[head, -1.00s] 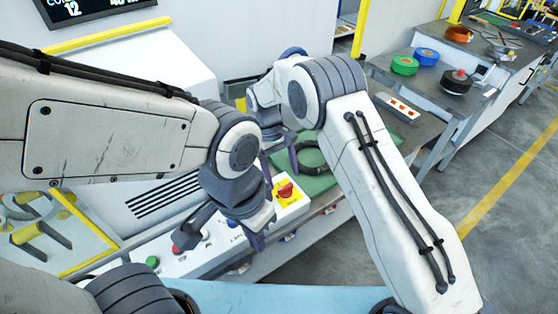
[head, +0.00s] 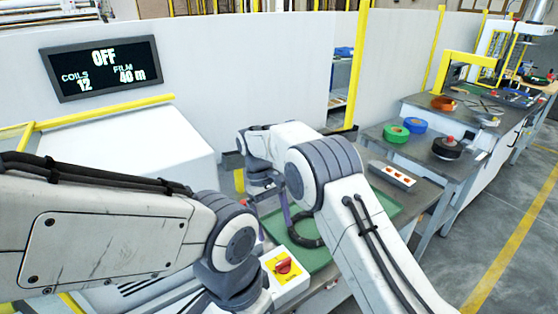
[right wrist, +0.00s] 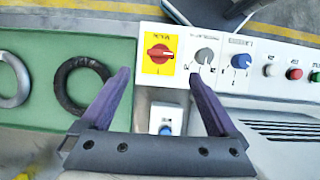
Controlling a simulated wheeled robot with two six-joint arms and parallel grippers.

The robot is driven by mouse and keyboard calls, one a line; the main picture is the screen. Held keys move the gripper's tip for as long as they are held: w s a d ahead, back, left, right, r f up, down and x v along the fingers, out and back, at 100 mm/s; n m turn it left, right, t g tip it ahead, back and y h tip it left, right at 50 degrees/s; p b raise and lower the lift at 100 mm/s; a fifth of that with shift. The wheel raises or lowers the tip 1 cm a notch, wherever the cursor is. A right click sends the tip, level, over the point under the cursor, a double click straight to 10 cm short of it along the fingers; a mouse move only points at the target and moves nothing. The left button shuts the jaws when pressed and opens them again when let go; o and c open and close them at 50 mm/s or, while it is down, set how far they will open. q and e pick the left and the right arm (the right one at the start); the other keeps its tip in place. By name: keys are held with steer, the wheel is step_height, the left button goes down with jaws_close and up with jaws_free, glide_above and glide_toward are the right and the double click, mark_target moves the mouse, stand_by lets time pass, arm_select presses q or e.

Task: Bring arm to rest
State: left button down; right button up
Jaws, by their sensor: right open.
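My right gripper (head: 272,212) hangs at the end of my folded right arm, over the near left part of the green mat (head: 318,262). In the right wrist view its two purple fingers (right wrist: 160,76) are spread apart with nothing between them. They point toward the control panel (right wrist: 215,88) with its red switch (right wrist: 160,53) on a yellow plate. My left arm reaches in from the left, and its dark wrist (head: 235,250) is beside the panel. The left fingers are cut off by the bottom edge.
A dark ring (right wrist: 68,86) and a grey ring (right wrist: 14,72) lie on the mat. A wall display (head: 103,67) reads OFF. Green (head: 396,134) and blue (head: 414,125) rolls stand on the right bench. Open floor is at right.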

steer(key=s+d+r+m+t+y, duration=0.1)
steer(key=s+d+r+m, duration=0.1)
steer(key=d, duration=0.4)
steer(key=s+d+r+m+t+y, duration=0.1)
steer(key=s+d+m+t, duration=0.1)
steer(key=d, duration=0.4)
steer(key=s+d+m+t, duration=0.3)
steer(key=s+d, duration=0.7)
steer(key=s, duration=0.3)
steer(key=s+a+r+n+g, duration=0.1)
steer(key=s+a+r+n, duration=0.1)
steer(key=s+a, duration=0.4)
steer(key=s+a+r+n+g+y, duration=0.1)
steer(key=s+a+r+n, duration=0.2)
steer(key=s+a+n, duration=0.2)
steer(key=s+a, duration=0.2)
steer(key=a, duration=0.1)
steer(key=shift+a+r+y, duration=0.15)
steer(key=shift+r+y, duration=0.15)
